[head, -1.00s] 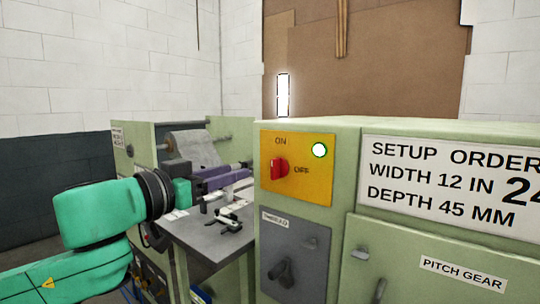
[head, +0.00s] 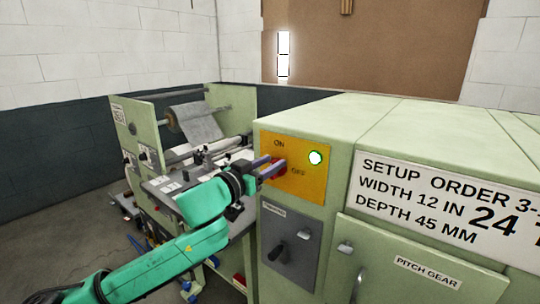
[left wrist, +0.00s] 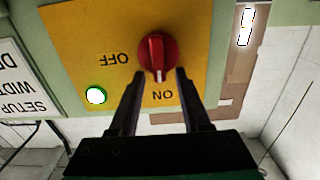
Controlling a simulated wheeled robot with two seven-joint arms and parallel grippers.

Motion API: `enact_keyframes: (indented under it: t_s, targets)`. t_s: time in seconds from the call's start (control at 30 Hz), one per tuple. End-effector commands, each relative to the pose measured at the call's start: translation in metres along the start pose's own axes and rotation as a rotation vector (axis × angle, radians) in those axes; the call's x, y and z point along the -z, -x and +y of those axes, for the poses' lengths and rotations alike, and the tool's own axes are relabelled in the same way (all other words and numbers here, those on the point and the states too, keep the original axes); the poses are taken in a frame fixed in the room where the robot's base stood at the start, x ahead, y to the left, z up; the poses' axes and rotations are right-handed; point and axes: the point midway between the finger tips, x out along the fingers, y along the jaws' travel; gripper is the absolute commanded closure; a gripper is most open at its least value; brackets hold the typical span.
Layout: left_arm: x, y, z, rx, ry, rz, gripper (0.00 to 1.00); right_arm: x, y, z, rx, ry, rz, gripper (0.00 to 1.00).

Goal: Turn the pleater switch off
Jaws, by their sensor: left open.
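The pleater switch is a red knob (left wrist: 157,55) on a yellow panel (left wrist: 85,25) marked ON and OFF. In the left wrist view, which is upside down, its white pointer line points toward ON. A round lamp (head: 316,158) on the panel is lit, with a green rim. My left gripper (head: 268,168) is at the panel, open, its fingertips on either side of the knob's near edge. In the left wrist view the gripper (left wrist: 158,78) holds nothing; whether a finger touches the knob I cannot tell. In the head view the fingers partly hide the knob. My right gripper is not in view.
A grey plate (head: 290,245) with a dark handle sits below the yellow panel. A setup order sign (head: 450,200) is to the right. A machine with a roll of grey material (head: 200,122) stands behind my left arm. Floor shows at the lower left.

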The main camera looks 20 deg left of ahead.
Motion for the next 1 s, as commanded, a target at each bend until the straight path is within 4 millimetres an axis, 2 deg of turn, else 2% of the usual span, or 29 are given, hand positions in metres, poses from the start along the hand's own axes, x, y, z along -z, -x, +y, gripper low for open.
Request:
enact_keyframes:
  t_s: [0.2, 0.23, 0.33, 0.37, 0.77, 1.0]
  targets:
    - [-0.0013, -0.0017, -0.0001, 0.000, 0.000, -0.001, 0.53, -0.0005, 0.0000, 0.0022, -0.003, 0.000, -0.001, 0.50]
    - [-0.0012, -0.0017, -0.0001, 0.000, 0.000, -0.001, 0.56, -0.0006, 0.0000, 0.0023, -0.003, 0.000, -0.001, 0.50]
    - [-0.0011, -0.0015, -0.0002, 0.000, 0.001, -0.001, 0.95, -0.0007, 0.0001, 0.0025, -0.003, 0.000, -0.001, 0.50]
    - [-0.0011, -0.0015, -0.0002, 0.000, 0.001, -0.001, 1.00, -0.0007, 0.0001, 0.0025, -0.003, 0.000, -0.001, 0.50]
    - [-0.0003, -0.0013, 0.0005, 0.000, -0.029, -0.001, 1.00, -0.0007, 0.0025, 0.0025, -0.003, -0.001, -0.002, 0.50]
    - [0.0002, -0.0013, 0.0031, 0.001, -0.145, -0.002, 1.00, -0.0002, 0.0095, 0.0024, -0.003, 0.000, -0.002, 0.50]
